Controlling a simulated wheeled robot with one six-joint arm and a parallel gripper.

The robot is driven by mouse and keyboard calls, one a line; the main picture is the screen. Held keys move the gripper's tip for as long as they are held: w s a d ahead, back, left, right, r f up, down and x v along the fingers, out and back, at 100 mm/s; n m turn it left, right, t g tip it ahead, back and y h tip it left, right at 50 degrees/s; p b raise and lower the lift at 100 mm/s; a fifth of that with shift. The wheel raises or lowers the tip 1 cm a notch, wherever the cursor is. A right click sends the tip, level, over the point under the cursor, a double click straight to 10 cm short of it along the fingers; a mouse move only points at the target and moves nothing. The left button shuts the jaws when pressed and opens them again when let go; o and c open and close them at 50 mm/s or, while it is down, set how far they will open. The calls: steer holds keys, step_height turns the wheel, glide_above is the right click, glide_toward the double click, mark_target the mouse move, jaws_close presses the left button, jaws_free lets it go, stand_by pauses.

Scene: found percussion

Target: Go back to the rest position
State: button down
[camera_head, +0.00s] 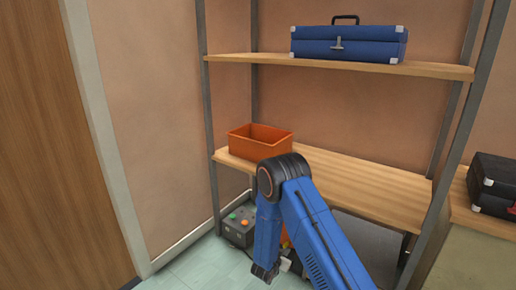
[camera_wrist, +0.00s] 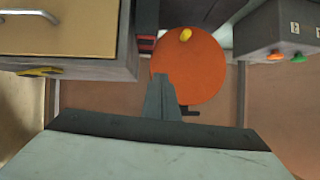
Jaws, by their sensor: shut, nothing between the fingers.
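My gripper (camera_wrist: 162,90) shows in the wrist view as a dark grey pair of fingers, closed together with nothing between them. It points toward a round orange surface (camera_wrist: 195,75) with a small yellow object (camera_wrist: 185,35) near its edge. I cannot tell whether the fingers touch the orange surface. In the head view my blue arm bends down in front of the shelf unit, and my gripper is hard to make out low behind it.
A grey box with coloured buttons (camera_head: 238,230) stands on the floor left of my arm. An orange crate (camera_head: 260,138) is on the middle shelf (camera_head: 350,175), close behind my arm. A blue case (camera_head: 350,45) lies on the top shelf. A black case (camera_head: 492,185) is at right.

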step_height(320, 180, up, 20)
steer(key=a+n+y, duration=0.1)
steer(key=a+y, duration=0.1)
steer(key=y, duration=0.3)
steer(key=s+d+r+n+g+y, duration=0.1)
steer(key=s+r+y, duration=0.1)
steer(key=s+r, duration=0.45)
steer(key=s+d+r+n+g+y, duration=0.1)
steer(key=s+r+n, duration=0.15)
steer(key=r, duration=0.75)
steer(key=s+d+r+n+g, duration=0.1)
steer(key=s+d+r, duration=0.3)
steer(key=s, duration=0.5)
steer(key=s+d+r+n+g, duration=0.1)
steer(key=s+d+r, duration=0.1)
steer(key=s+r, duration=0.55)
steer(key=s+d+g, duration=0.1)
steer(key=s+d, duration=0.3)
steer(key=s, duration=0.8)
steer(key=s+d+h, duration=0.1)
steer(key=s+d, duration=0.3)
steer(key=s, duration=0.9)
steer(key=shift+s+d+n+g+h, duration=0.25)
steer(key=shift+n+g+h, duration=0.05)
steer(key=shift+n+g, duration=0.15)
